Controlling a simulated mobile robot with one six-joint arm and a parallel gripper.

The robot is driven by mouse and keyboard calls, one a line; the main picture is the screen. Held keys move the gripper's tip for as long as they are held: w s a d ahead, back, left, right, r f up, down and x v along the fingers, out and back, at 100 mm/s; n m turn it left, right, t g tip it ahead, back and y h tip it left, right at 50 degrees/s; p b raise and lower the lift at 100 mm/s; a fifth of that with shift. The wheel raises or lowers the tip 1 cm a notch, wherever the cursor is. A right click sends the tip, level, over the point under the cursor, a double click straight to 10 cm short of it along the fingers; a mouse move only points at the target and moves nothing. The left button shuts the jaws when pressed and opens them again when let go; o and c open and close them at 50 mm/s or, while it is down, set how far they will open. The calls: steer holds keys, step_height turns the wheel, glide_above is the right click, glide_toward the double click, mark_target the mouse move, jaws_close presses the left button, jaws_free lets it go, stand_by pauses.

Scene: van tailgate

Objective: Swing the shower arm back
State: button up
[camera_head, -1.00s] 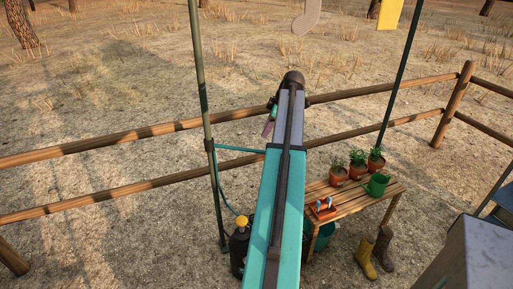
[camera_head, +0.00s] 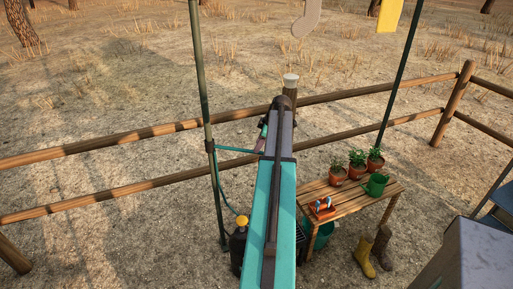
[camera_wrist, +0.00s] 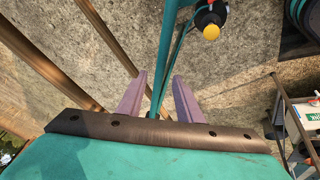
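The shower arm (camera_head: 236,150) is a thin teal tube reaching right from a dark green upright pole (camera_head: 203,90). Its right end disappears behind my arm in the head view. My gripper (camera_head: 262,135) is mostly hidden by my arm there, with one mauve finger showing just above the tube. In the wrist view my gripper (camera_wrist: 160,76) has its two mauve fingers apart. A teal tube, apparently the shower arm (camera_wrist: 170,40), runs between them with gaps at both sides. A thin teal hose (camera_head: 221,190) hangs down the pole.
A dark sprayer tank with a yellow knob (camera_head: 242,221) stands at the pole's foot. A wooden bench (camera_head: 345,205) with potted plants and a green watering can is at right, boots (camera_head: 365,257) before it. A rail fence (camera_head: 110,142) and white-topped post (camera_head: 290,80) stand behind.

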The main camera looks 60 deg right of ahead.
steer(key=shift+p+x, duration=0.35)
steer(key=shift+x, duration=1.45)
jaws_close()
